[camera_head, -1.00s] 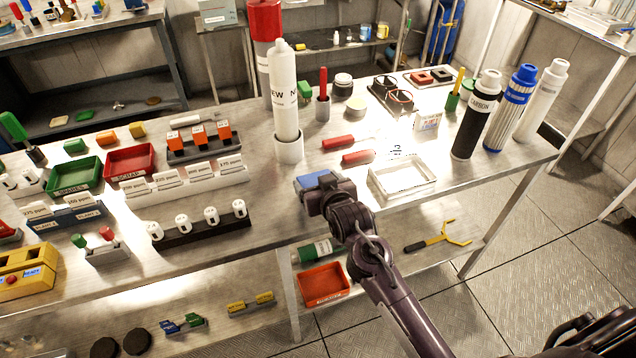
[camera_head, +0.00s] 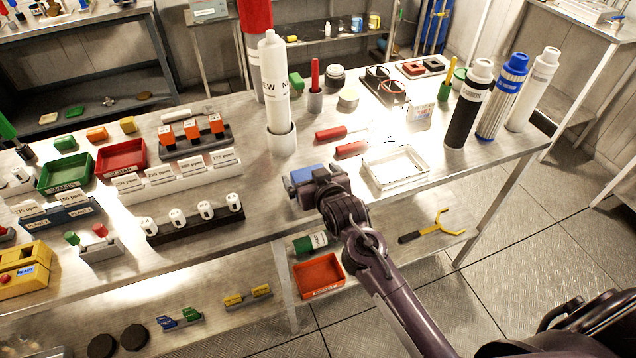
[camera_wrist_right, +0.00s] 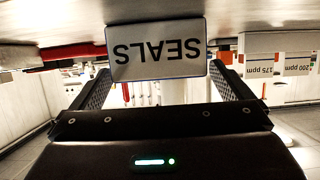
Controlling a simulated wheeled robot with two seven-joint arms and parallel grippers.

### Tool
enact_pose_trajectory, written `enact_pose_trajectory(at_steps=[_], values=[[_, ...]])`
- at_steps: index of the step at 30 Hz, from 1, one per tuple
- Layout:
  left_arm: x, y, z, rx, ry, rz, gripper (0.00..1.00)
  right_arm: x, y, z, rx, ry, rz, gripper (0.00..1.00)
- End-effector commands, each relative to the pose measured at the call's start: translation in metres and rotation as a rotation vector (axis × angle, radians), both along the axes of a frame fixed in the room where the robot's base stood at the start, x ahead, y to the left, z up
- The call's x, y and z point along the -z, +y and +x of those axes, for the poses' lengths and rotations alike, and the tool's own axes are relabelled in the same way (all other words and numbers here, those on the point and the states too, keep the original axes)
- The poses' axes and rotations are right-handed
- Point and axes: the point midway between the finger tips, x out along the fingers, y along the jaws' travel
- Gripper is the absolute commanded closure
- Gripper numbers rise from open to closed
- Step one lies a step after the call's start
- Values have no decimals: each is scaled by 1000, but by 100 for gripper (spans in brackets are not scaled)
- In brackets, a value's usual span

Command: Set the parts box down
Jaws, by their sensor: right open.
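The parts box is a small blue box (camera_head: 303,174) near the front edge of the steel bench. In the right wrist view, which is upside down, its white label reads SEALS (camera_wrist_right: 157,50), and it appears to rest on the bench top. My right gripper (camera_head: 309,184) is at the box from the front. Its fingers are open, one on each side of the box in the wrist view (camera_wrist_right: 158,84). I cannot tell whether either finger touches it. The gripper body hides part of the box in the head view. My left gripper is not in view.
A white tray (camera_head: 371,174) lies to the right, with red-handled tools (camera_head: 351,148) behind it. A black rack with white caps (camera_head: 197,228) stands to the left. A tall white cartridge (camera_head: 274,85) stands upright behind the box. Bare bench surrounds the box.

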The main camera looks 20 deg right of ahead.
Motion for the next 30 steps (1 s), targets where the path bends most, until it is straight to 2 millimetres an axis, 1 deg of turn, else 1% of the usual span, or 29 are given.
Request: enact_pose_trajectory(at_steps=[5, 12, 16, 21, 30], values=[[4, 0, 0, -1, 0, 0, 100, -8, -1, -27, -1, 2, 0, 1], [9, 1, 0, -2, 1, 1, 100, -26, -3, -74, 0, 4, -1, 1], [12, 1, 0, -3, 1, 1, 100, -35, -3, -94, 0, 2, 1, 1], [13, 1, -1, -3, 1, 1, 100, -42, -4, -107, -1, 3, -1, 1], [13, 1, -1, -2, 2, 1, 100, -43, -4, -109, 0, 3, 0, 1]])
